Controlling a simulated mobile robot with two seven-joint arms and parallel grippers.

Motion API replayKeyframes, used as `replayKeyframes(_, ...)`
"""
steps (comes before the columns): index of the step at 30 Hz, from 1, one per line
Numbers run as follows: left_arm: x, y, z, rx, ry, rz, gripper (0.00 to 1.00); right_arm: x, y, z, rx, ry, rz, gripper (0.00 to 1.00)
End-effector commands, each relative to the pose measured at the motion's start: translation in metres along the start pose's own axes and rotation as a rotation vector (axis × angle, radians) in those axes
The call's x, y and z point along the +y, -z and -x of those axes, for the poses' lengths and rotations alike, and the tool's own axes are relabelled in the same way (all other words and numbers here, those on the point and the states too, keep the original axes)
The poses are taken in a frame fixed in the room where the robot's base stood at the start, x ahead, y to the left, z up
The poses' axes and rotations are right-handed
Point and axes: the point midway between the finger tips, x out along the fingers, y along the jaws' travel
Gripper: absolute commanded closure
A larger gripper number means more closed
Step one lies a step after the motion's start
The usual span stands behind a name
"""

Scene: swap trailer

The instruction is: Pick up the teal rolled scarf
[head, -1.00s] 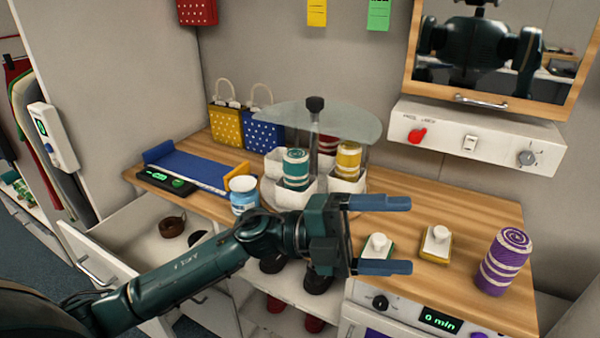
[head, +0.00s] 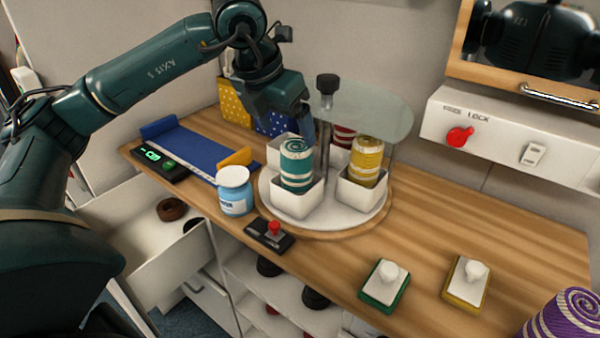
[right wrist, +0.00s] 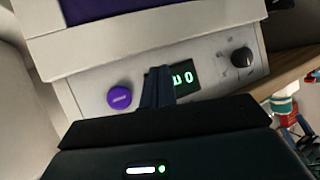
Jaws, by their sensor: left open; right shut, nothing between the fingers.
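The teal rolled scarf (head: 297,165), with white bands, stands upright in a white square bin (head: 298,198) of the round carousel (head: 345,222). My left gripper (head: 306,125) has its hand pointing down just above and behind the scarf, beside the carousel's post. It is open and apart from the scarf as far as I can see; its fingers are partly hidden. In the right wrist view my right gripper (right wrist: 158,72) is shut and empty, in front of a white panel with a purple button and a green display.
A clear cover (head: 365,115) hangs over the carousel. A yellow rolled scarf (head: 367,160) stands in the neighbouring bin.

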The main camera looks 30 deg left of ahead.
Motion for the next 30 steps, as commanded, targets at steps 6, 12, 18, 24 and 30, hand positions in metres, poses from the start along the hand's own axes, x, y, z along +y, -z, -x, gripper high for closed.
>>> replayKeyframes(6, -0.001, 0.000, -0.035, 0.002, 0.002, -0.001, 0.18, -0.001, -0.001, 0.001, -0.005, 0.000, 0.001, 1.00)
replayKeyframes(12, -0.001, -0.001, -0.048, 0.001, 0.004, -0.002, 0.18, -0.001, -0.001, 0.001, -0.006, -0.001, 0.003, 1.00)
replayKeyframes(18, 0.001, -0.004, -0.078, 0.003, 0.004, -0.003, 0.18, 0.000, 0.003, 0.004, -0.010, -0.005, 0.014, 1.00)
replayKeyframes(24, 0.001, -0.004, -0.094, -0.001, 0.004, -0.002, 0.18, 0.000, 0.002, 0.003, -0.013, -0.005, 0.018, 1.00)
replayKeyframes(30, 0.001, -0.004, -0.094, -0.001, 0.005, -0.002, 0.18, 0.000, 0.001, 0.003, -0.014, -0.005, 0.019, 1.00)
